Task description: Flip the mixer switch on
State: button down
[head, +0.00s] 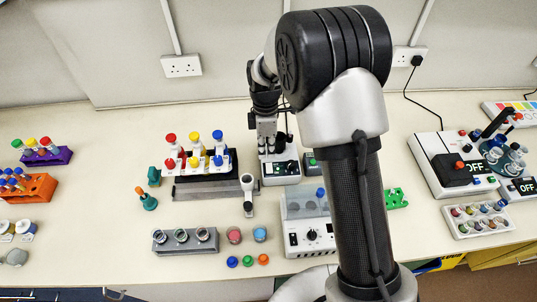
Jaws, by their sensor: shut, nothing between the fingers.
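My gripper (267,147) is in the upper middle of the head view, pointing down with its fingers together and empty. It is just over the back left part of a small white and black device (281,170) with a lit green-white panel on its front. This looks like the mixer, but I cannot be sure. A dark upright part stands behind the gripper and is partly covered. I cannot make out the switch, or whether the fingertips touch the device.
A pipette rack (208,188) with coloured tops stands left of the gripper. A white machine with a clear lid and knob (305,236) is in front, partly behind my arm. A dark box with a green panel (311,161) is close on the right. A white instrument (429,143) stands farther right.

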notch_tip(320, 180, up, 7)
jog(key=shift+s+a+f+p, duration=0.25)
jog(key=shift+s+p, duration=0.1)
jog(key=shift+s, duration=0.1)
jog(key=s+d+r+m+t+b, duration=0.35)
jog(key=s+d+r+m, duration=0.25)
jog(key=s+r+m, duration=0.3)
jog(key=s+d+m+t+b, duration=0.1)
jog(key=s+m, duration=0.3)
jog(key=s, duration=0.4)
jog(key=s+d+m+t+b, duration=0.1)
jog(key=s+d+m+b, duration=0.2)
jog(key=s, duration=0.6)
jog(key=shift+f+m+b, duration=0.15)
jog(key=shift+m+b, duration=0.2)
jog(key=shift+m, duration=0.65)
